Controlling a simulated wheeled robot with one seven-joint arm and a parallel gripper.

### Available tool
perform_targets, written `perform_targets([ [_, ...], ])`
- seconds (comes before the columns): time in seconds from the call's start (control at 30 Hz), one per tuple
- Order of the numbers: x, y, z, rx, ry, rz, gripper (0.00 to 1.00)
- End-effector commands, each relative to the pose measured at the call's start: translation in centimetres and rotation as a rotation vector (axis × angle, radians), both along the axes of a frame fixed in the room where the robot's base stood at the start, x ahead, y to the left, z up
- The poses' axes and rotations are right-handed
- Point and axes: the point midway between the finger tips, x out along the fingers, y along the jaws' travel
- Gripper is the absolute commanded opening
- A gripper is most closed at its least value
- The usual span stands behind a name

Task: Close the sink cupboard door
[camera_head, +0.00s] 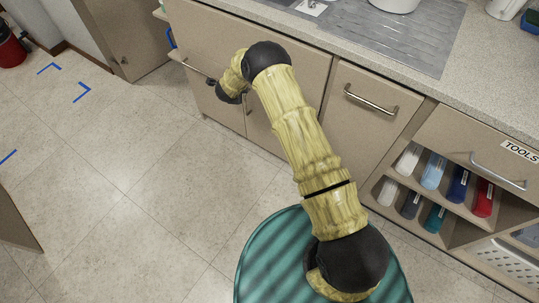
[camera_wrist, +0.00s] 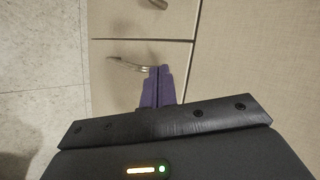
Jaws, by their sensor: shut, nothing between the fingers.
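The beige sink cupboard front (camera_head: 265,135) stands under the counter, partly hidden behind my arm in the head view. Its door panels show close up in the wrist view (camera_wrist: 125,25), with thin dark seams between them. The panels look nearly flush there; I cannot tell whether a small gap remains. A metal handle (camera_wrist: 128,65) sits on the panel. My gripper (camera_wrist: 158,70) has its purple fingers shut and empty, with the tips close to the handle; contact is unclear. In the head view my gripper (camera_head: 213,83) is at the left part of the cupboard front, largely hidden by the wrist.
A drawer front with a bar handle (camera_head: 371,101) is right of the sink cupboard. Further right are a tools drawer (camera_head: 480,150) and open bins with coloured bottles (camera_head: 432,170). The tiled floor (camera_head: 130,150) on the left is clear, with blue tape marks.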

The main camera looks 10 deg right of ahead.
Motion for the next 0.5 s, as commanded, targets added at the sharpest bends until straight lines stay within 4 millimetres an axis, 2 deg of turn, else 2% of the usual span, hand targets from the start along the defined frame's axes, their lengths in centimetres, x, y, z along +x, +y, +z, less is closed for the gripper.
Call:
perform_targets([
  [0.27,-1.9,2.2,0.0,0.001,0.002,-0.003,0.00],
  [0.5,-4.5,4.2,3.6,0.001,0.000,-0.008,0.00],
])
